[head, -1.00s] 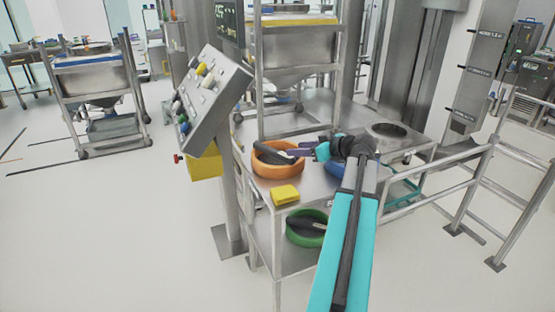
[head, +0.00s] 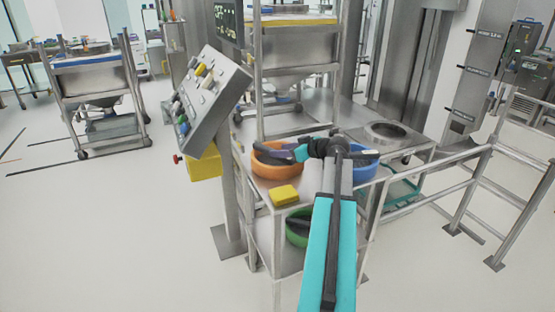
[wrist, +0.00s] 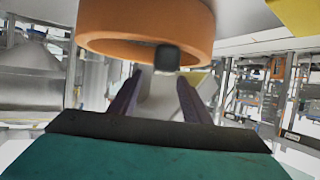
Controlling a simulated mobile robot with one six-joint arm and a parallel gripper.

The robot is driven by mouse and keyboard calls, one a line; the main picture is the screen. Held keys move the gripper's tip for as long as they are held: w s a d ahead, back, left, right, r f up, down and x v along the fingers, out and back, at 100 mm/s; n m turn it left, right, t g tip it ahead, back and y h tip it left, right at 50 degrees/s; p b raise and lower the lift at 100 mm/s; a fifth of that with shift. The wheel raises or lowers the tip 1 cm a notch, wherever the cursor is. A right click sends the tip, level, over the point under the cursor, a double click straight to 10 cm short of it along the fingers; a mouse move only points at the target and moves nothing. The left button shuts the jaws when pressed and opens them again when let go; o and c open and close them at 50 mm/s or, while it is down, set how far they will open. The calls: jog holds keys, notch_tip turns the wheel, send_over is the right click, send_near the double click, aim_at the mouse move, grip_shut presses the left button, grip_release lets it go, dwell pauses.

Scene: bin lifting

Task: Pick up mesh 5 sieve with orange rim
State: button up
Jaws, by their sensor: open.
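The sieve with the orange rim (head: 268,171) sits on the upper shelf of the steel cart in the head view. Its dark handle lies across it and points right, towards my gripper (head: 297,153). In the wrist view the orange rim (wrist: 145,28) fills the top, with the black handle end (wrist: 167,58) in front of it. My gripper (wrist: 160,77) is open there, its two fingers spread on either side of the line to the handle end. I cannot tell whether the handle end is between the fingertips or just beyond them. My arm partly hides the sieve's right side.
A blue-rimmed sieve (head: 371,170) stands right of my arm. A yellow block (head: 284,194) lies in front of the orange sieve. A green-rimmed sieve (head: 296,238) is on the lower shelf. A control panel (head: 212,95) stands close left, and railings (head: 455,185) run at the right.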

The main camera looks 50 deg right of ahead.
jog(key=shift+p+x, duration=0.3)
jog(key=shift+x, duration=2.3)
grip_shut()
